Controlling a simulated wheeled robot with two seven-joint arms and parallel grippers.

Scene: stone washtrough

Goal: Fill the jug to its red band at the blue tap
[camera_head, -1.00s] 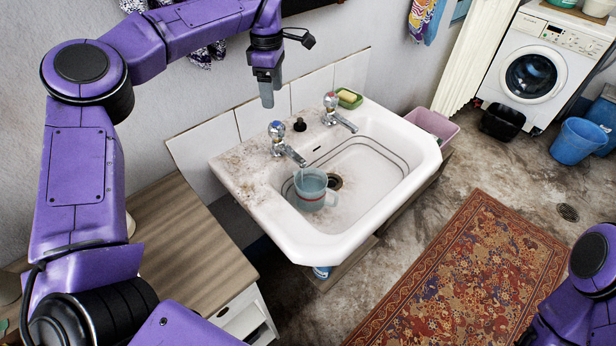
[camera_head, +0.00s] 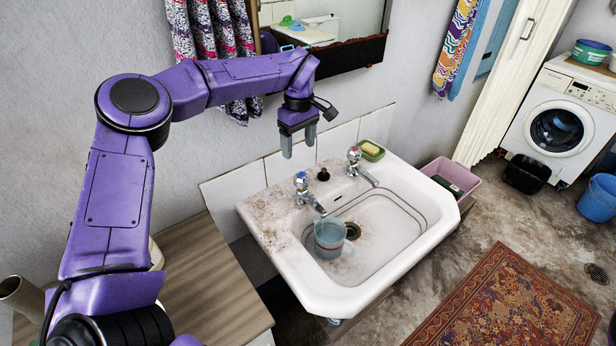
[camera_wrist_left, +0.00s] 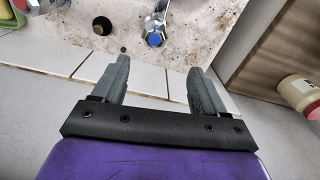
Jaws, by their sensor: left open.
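The translucent blue-grey jug (camera_head: 330,238) stands upright in the sink basin, under the spout of the blue-marked tap (camera_head: 303,190). A thin pale stream seems to run from the spout into the jug. The red band and water level cannot be made out clearly now. My left gripper (camera_head: 299,148) is open and empty, above and behind the blue tap, near the tiles. In the left wrist view the blue tap top (camera_wrist_left: 155,38) shows beyond the open fingers. My right gripper is out of view.
A green soap dish (camera_head: 371,150) sits on the sink's back corner. A wooden counter (camera_head: 205,275) adjoins at left. A mirror (camera_head: 325,22) hangs behind my left arm.

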